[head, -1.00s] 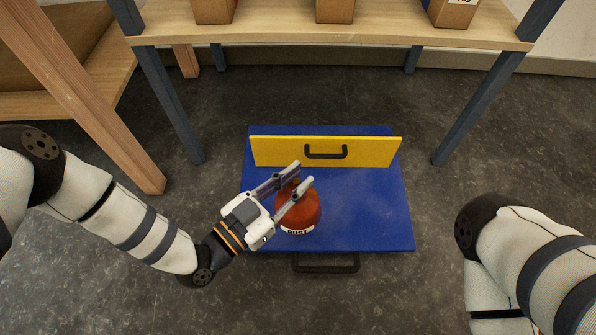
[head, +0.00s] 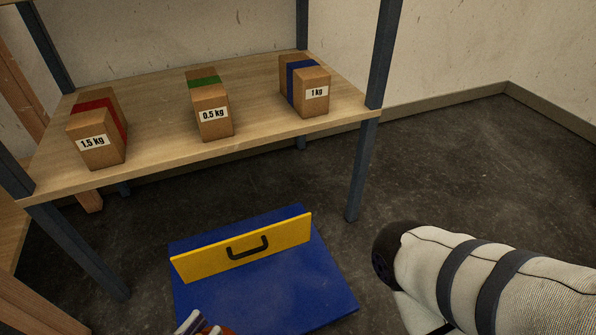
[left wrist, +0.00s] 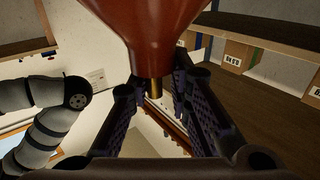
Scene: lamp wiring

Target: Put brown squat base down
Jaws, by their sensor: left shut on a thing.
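The brown squat base (left wrist: 150,22) fills the top middle of the left wrist view, reddish brown, narrowing to a brass stem (left wrist: 154,88). My left gripper (left wrist: 158,92) is shut on it, with a finger on each side of the narrow part. In the head view only the tip of my left gripper (head: 190,322) shows at the bottom edge, with a sliver of reddish brown beside it. Whether the base touches the blue board (head: 285,285) below cannot be seen. My right gripper is out of view.
A yellow panel (head: 200,262) with a black handle stands across the blue board; the board's right part is clear. A wooden shelf (head: 160,140) bears boxes marked 1.5 kg (head: 95,140), 0.5 kg (head: 212,115) and 1 kg (head: 315,92). Grey shelf legs rise around the board.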

